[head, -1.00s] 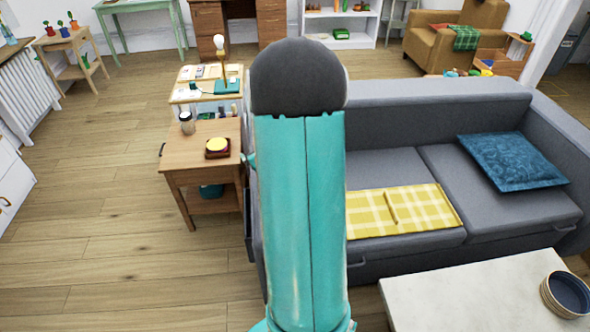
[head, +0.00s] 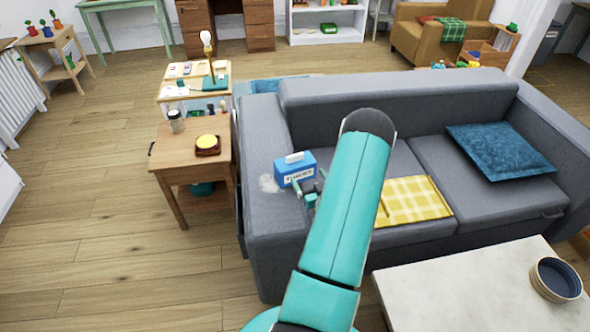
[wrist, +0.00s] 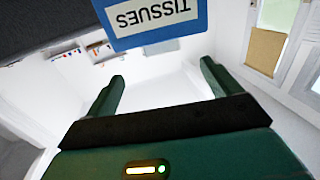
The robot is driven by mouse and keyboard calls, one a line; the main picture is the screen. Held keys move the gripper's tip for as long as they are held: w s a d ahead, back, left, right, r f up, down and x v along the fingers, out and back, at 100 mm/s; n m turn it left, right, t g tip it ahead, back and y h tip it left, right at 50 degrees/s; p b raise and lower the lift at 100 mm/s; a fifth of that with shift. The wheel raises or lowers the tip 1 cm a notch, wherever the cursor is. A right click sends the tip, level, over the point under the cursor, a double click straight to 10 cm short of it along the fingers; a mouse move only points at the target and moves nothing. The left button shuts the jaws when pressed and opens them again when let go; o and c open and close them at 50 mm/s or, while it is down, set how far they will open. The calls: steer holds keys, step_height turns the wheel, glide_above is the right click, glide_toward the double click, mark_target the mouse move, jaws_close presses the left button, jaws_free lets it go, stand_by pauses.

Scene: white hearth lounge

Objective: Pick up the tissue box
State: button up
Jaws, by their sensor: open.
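The tissue box (head: 293,168) is blue with a white label and a white tissue at its top. It sits on the left armrest of the grey sofa (head: 262,210). In the wrist view the box (wrist: 150,12) shows at the top with its "TISSUES" label upside down. My gripper (head: 308,190) is close to the box's near right side in the head view, partly hidden by my arm. In the wrist view my gripper (wrist: 160,78) has its two fingers wide apart with nothing between them. The box appears beyond the fingertips.
A yellow checked cloth (head: 412,202) and a blue cushion (head: 500,155) lie on the seat. A wooden side table (head: 175,160) with a jar and a small dish stands left of the armrest. A pale table (head: 450,295) holding a dark bowl (head: 556,279) stands at front right.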

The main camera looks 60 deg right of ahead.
mark_target(296, 158)
steer(key=x, duration=1)
steer(key=shift+w, duration=0.25)
steer(key=c, duration=1.4)
